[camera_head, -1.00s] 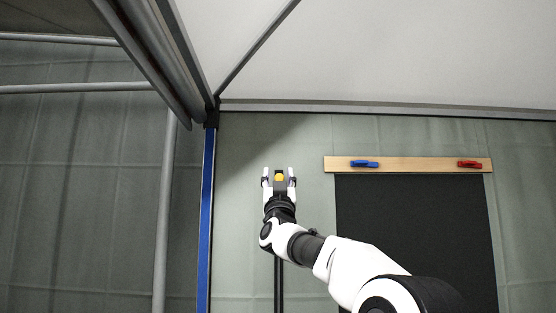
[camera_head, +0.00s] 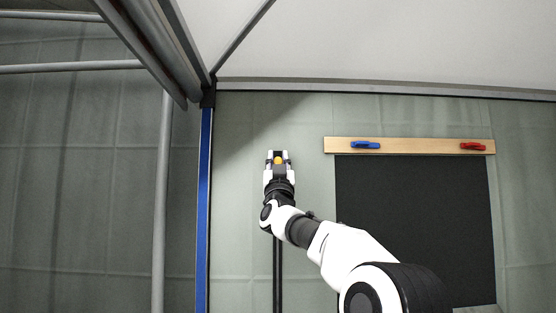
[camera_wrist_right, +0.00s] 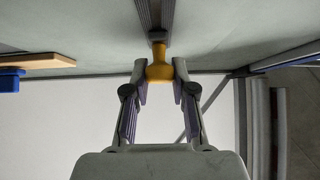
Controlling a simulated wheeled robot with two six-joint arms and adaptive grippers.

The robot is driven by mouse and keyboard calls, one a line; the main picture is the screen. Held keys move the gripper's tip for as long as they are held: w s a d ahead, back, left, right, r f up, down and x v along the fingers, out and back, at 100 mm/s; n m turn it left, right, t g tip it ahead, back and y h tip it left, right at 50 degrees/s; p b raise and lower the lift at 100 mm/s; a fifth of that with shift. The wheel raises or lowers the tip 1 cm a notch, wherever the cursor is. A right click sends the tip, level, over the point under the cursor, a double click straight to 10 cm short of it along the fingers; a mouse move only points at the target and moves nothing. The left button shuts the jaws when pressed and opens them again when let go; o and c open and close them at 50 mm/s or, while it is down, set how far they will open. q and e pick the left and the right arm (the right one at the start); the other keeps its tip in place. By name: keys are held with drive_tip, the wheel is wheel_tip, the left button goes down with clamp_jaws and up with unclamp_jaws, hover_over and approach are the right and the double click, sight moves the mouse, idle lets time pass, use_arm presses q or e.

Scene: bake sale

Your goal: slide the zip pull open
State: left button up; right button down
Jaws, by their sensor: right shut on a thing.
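The yellow zip pull (camera_head: 278,160) sits between the fingers of my right gripper (camera_head: 278,155), in front of the pale green fabric wall. In the right wrist view the pull (camera_wrist_right: 159,66) is a yellow knob on a grey zip track (camera_wrist_right: 154,16). There both fingers of my right gripper (camera_wrist_right: 159,74) are closed on its sides. In the head view a dark zip strip (camera_head: 277,270) runs down below the gripper. The part of the pull behind the fingers is hidden. My left gripper is out of view.
A black board (camera_head: 415,225) hangs from a wooden strip (camera_head: 430,145) to the right, with a blue clip (camera_head: 365,145) and a red clip (camera_head: 472,146). A blue and grey post (camera_head: 205,210) stands to the left. A white canopy (camera_head: 400,45) spans overhead.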

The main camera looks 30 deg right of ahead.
wheel_tip(320, 180, down, 40)
drive_tip(key=b, duration=3.2)
drive_tip(key=shift+f+b, duration=0.15)
drive_tip(key=shift+b, duration=0.2)
drive_tip(key=c, duration=1)
unclamp_jaws()
drive_tip(key=shift+w+d, duration=0.1)
drive_tip(key=shift+w, duration=0.05)
drive_tip(key=shift+o, duration=0.2)
drive_tip(key=shift+w+d+f, duration=0.15)
drive_tip(key=shift+w+f, duration=0.05)
drive_tip(key=shift+w, duration=0.15)
drive_tip(key=shift+s+r, duration=0.15)
drive_tip(key=shift+s, duration=0.1)
drive_tip(key=v, duration=1.2)
drive_tip(key=shift+w, duration=0.2)
